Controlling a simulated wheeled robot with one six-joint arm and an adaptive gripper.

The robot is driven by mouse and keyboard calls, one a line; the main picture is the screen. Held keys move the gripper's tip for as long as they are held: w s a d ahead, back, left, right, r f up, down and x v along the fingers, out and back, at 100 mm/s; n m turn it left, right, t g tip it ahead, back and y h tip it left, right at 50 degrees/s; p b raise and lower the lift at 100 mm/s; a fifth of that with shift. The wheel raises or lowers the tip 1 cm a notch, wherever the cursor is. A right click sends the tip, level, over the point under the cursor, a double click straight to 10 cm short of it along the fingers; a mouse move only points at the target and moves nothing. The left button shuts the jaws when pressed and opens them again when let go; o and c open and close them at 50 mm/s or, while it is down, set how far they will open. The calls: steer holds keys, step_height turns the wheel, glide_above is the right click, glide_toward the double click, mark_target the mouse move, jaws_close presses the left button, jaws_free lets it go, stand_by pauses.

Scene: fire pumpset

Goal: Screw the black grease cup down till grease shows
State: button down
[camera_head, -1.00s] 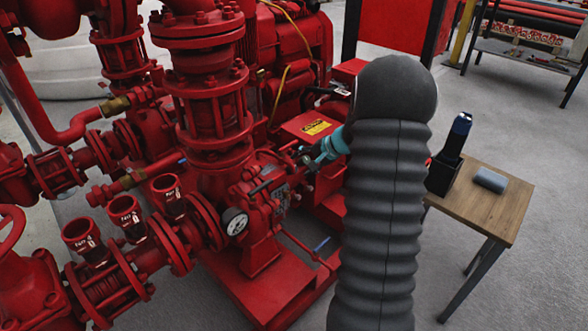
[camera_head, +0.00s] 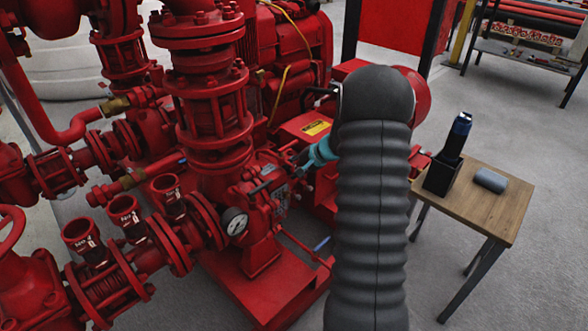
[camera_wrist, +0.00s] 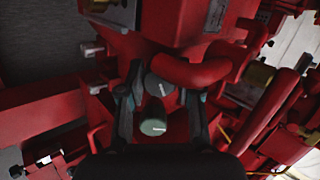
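In the wrist view a dark grey-black round cup (camera_wrist: 158,86) with a small pale label sits between the fingers of my gripper (camera_wrist: 163,88). A dark green cup (camera_wrist: 153,119), also with a pale label, sits just below it in the picture. The fingers stand apart on either side, with gaps showing beside the cups, so the gripper looks open. In the head view my gripper (camera_head: 296,161) is at the red pump's bearing housing, beside the shaft area. The cups cannot be made out there. No grease can be made out.
A red curved pipe (camera_wrist: 192,72) lies close to the right finger in the wrist view. A pressure gauge (camera_head: 234,221) is on the pump's front.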

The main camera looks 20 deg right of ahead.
steer(key=shift+f+m+b, duration=0.1)
steer(key=shift+m+b, duration=0.25)
steer(key=shift+m, duration=0.05)
steer(key=shift+m+b, duration=0.45)
steer(key=shift+m, duration=0.25)
steer(key=m+t+b, duration=0.1)
steer(key=m, duration=0.2)
steer(key=shift+b, duration=0.35)
steer(key=m+b, duration=0.1)
steer(key=m, duration=0.3)
steer(key=shift+t, duration=0.3)
steer(key=shift+m+t, duration=0.3)
steer(key=shift+m, duration=1.6)
steer(key=c, duration=0.8)
jaws_free()
